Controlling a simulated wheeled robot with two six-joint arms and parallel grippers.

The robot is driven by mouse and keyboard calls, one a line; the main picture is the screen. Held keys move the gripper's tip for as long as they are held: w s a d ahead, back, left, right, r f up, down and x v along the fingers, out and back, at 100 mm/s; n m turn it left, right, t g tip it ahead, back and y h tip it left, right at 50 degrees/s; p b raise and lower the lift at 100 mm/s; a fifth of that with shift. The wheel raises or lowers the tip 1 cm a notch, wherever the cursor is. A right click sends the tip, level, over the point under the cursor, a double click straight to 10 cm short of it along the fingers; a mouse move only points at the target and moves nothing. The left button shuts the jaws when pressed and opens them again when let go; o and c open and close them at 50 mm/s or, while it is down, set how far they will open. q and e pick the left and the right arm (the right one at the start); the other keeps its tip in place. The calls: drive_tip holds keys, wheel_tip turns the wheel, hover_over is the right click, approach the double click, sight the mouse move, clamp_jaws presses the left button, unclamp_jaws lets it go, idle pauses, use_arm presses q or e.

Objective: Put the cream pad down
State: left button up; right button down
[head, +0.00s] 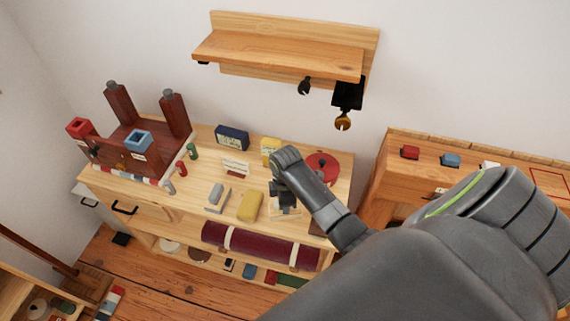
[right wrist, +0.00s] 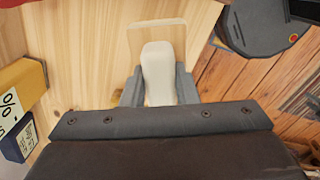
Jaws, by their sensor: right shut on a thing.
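The cream pad (right wrist: 159,72) is a pale, rounded, elongated piece between the two grey fingers of my right gripper (right wrist: 158,88). My right gripper (head: 284,196) is shut on it, low over the right part of the wooden bench top (head: 232,178). A pale rectangular patch (right wrist: 155,36) on the bench top shows just beyond the pad and is partly hidden by it. I cannot tell whether the pad touches the bench. In the head view my wrist and fingers hide most of the pad. My left gripper is not in view.
A yellow block (head: 250,205) and a grey block (head: 215,196) lie left of my right gripper. A red round thing (head: 322,166), a yellow box (head: 270,149) and a dark blue box (head: 232,137) stand behind. A wall shelf (head: 285,50) hangs above.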

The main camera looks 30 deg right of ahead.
drive_tip(key=f, duration=0.3)
drive_tip(key=shift+w+f, duration=0.25)
drive_tip(key=shift+s+f, duration=0.1)
drive_tip(key=shift+f, duration=0.15)
drive_tip(key=c, duration=1.1)
unclamp_jaws()
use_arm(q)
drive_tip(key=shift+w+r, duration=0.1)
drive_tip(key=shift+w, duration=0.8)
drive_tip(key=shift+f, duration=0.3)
use_arm(e)
wheel_tip(320, 180, up, 12)
drive_tip(key=shift+r, duration=0.2)
